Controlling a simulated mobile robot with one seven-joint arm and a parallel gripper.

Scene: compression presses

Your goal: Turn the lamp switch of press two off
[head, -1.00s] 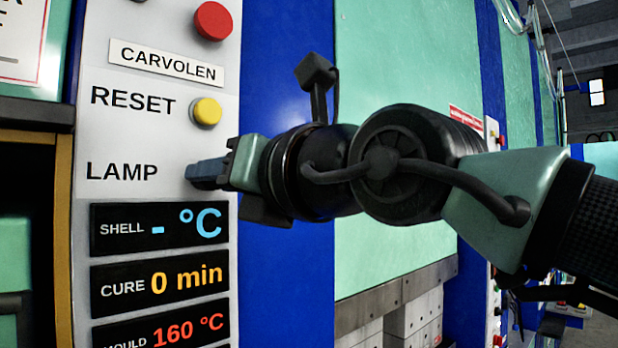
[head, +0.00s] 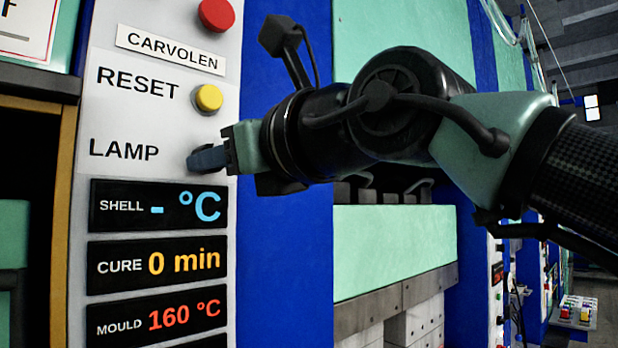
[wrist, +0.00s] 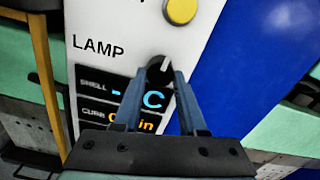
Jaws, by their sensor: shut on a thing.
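The lamp switch is a small dark round knob (wrist: 157,72) right of the LAMP label on the white control panel (head: 165,15). In the wrist view it sits between my two blue fingertips. My gripper (head: 205,159) reaches the panel from the right in the head view, shut on the knob, with its fingertips at the panel face. The fingers hide most of the knob in the head view. My gripper also shows in the wrist view (wrist: 166,85). Whether the lamp is lit cannot be told, nor which press number this is.
A yellow RESET button (head: 209,98) sits just above the switch, and a red button (head: 216,14) sits higher. SHELL, CURE and MOULD displays (head: 158,206) lie close below. A blue column (head: 285,240) and the green press front (head: 395,250) stand to the right.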

